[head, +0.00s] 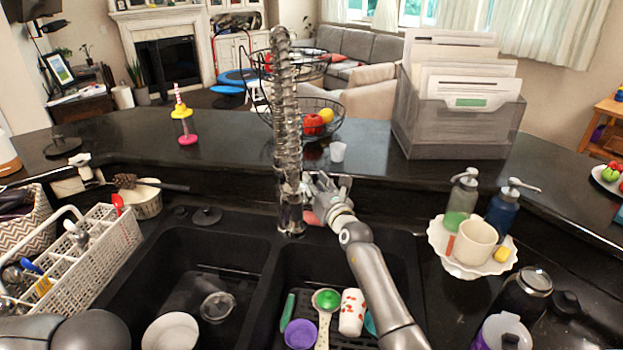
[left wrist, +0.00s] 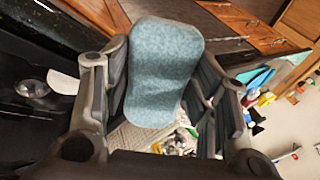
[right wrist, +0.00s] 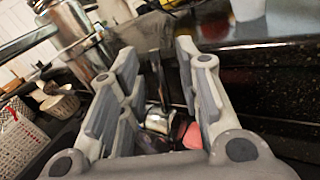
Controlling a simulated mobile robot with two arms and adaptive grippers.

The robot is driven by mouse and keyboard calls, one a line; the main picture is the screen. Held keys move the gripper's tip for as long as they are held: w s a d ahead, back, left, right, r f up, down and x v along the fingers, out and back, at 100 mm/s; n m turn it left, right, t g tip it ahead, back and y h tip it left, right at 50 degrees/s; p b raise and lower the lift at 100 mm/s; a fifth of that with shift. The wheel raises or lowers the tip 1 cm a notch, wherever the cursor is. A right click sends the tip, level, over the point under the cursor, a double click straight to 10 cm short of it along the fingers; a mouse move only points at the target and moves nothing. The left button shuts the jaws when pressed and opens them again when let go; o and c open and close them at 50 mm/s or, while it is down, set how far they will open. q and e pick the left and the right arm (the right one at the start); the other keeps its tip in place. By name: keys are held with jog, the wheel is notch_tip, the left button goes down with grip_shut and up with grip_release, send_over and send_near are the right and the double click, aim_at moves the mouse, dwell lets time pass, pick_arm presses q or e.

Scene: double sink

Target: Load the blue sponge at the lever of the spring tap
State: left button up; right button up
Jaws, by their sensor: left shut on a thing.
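The blue sponge (left wrist: 162,70) is in the left wrist view, a pale blue waisted block. My left gripper (left wrist: 160,88) is shut on it, with a finger at each side. In the head view only a piece of my left arm shows, at the lower left; that gripper and the sponge are out of that view. The spring tap (head: 287,130) stands upright behind the double sink. My right gripper (head: 323,190) is just right of its lower body. In the right wrist view my right gripper's fingers are apart, with a dark bar (right wrist: 157,75) between or beyond them. I cannot tell whether it is the lever.
A pink item (head: 311,217) lies beside the tap base. The right basin holds a green-and-white brush (head: 326,299), a purple cup (head: 300,334) and a spotted cup (head: 352,312). A white dish rack (head: 95,255) is left. A scalloped tray (head: 440,248) with a mug stands right.

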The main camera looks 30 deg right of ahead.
jog(key=shift+w+a+f, duration=0.1)
jog(key=shift+w+f, duration=0.05)
jog(key=shift+w, duration=1.3)
jog(key=shift+s, duration=0.1)
jog(key=shift+c, duration=0.4)
grip_shut()
